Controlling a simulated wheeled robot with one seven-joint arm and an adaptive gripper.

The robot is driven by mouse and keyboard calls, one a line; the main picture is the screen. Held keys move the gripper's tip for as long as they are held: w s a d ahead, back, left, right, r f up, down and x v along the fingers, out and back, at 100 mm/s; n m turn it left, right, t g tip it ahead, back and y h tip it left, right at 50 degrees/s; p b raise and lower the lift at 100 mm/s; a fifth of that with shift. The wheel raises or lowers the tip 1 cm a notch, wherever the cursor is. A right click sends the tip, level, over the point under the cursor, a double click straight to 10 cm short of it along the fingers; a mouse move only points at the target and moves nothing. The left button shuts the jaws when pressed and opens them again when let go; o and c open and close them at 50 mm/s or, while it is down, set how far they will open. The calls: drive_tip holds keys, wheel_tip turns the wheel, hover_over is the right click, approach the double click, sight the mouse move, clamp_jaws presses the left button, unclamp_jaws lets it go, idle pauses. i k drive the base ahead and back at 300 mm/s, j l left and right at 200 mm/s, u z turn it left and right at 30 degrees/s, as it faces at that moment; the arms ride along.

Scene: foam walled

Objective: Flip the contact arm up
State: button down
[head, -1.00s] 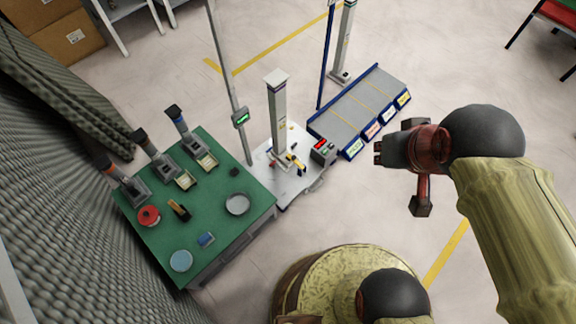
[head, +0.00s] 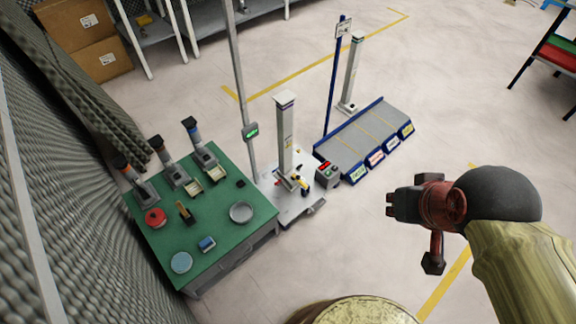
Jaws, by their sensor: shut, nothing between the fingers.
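A tall white test stand (head: 285,135) rises from a white plate beside the green table. At its foot is a small fixture (head: 294,181) with black, yellow and red parts. It is probably where the contact arm sits, but it is too small to tell the arm or its angle. My gripper (head: 390,204) is at the right of the head view, well to the right of the stand and apart from everything. Its dark fingers are together and hold nothing.
A green table (head: 222,256) at the left holds several dispensers and dishes. A control box (head: 328,174) with a red display stands right of the fixture. A blue-edged ramp (head: 365,140) lies behind it. A grey pole (head: 241,80) rises behind the table. Floor between ramp and gripper is clear.

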sight(300, 180)
drive_tip(key=u, duration=0.25)
drive_tip(key=i+l+u, duration=0.25)
drive_tip(key=u, duration=0.25)
drive_tip(key=i+l+u, duration=0.15)
drive_tip(key=l+u, duration=0.35)
drive_tip(key=i+l, duration=0.15)
drive_tip(key=l, duration=0.25)
drive_tip(key=i+l+u, duration=0.1)
drive_tip(key=l, duration=0.35)
drive_tip(key=i+l+u, duration=0.1)
drive_tip(key=l, duration=0.35)
drive_tip(key=i+l, duration=0.15)
drive_tip(key=l, duration=0.3)
